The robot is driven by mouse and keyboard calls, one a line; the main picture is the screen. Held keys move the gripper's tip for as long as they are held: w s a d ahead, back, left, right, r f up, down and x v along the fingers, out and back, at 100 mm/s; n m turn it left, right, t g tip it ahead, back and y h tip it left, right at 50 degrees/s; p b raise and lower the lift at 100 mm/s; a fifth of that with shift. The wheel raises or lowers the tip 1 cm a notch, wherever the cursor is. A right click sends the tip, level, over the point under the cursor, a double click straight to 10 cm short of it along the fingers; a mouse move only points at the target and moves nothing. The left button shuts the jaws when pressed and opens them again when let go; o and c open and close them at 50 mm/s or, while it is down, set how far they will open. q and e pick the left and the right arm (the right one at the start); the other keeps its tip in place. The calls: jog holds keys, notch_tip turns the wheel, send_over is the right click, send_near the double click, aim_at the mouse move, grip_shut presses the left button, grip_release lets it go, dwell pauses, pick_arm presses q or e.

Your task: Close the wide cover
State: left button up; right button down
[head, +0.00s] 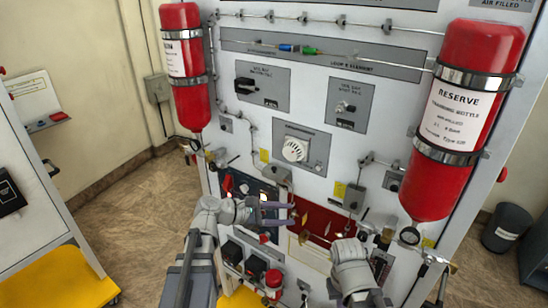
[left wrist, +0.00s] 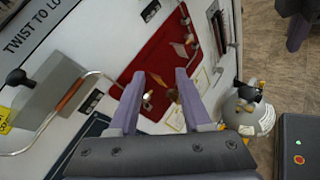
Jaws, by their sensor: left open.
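A wide red panel (head: 322,219) sits low in the middle of the white trainer board, with small brass fittings in front of it. It also shows in the left wrist view (left wrist: 165,62). I cannot tell whether it is the wide cover or the recess behind one, nor how any hinge stands. My left gripper (head: 291,213) points right, its two fingers apart and empty, over the left part of the red panel. In the left wrist view its fingertips (left wrist: 160,76) frame brass fittings; contact cannot be judged. My right arm's end (head: 350,265) is below right; its fingers are hidden.
Red cylinders hang at the left (head: 186,80) and right (head: 468,110) of the board. A white round dial (head: 295,149) and a grey box (head: 354,197) stand out above the panel. A yellow-topped cart (head: 60,280) is at the left. Bare floor lies between cart and board.

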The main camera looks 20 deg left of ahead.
aim_at(272, 169)
pick_arm(q)
jog(key=w+a+r+n+t+p, duration=0.1)
jog(key=w+a+r+n+t, duration=0.2)
jog(key=a+r+n+t, duration=0.5)
jog(key=shift+w+d+r+g, duration=0.25)
jog(key=shift+w+d+g, duration=0.15)
jog(key=shift+w, duration=0.5)
jog(key=shift+w+d+r+g, duration=0.35)
jog(key=shift+w+d, duration=0.2)
jog(key=shift+w, duration=0.4)
jog(key=shift+w+d+r+g, duration=0.2)
jog(key=shift+w+d+g, duration=0.2)
jog(key=shift+w, duration=0.5)
grip_shut()
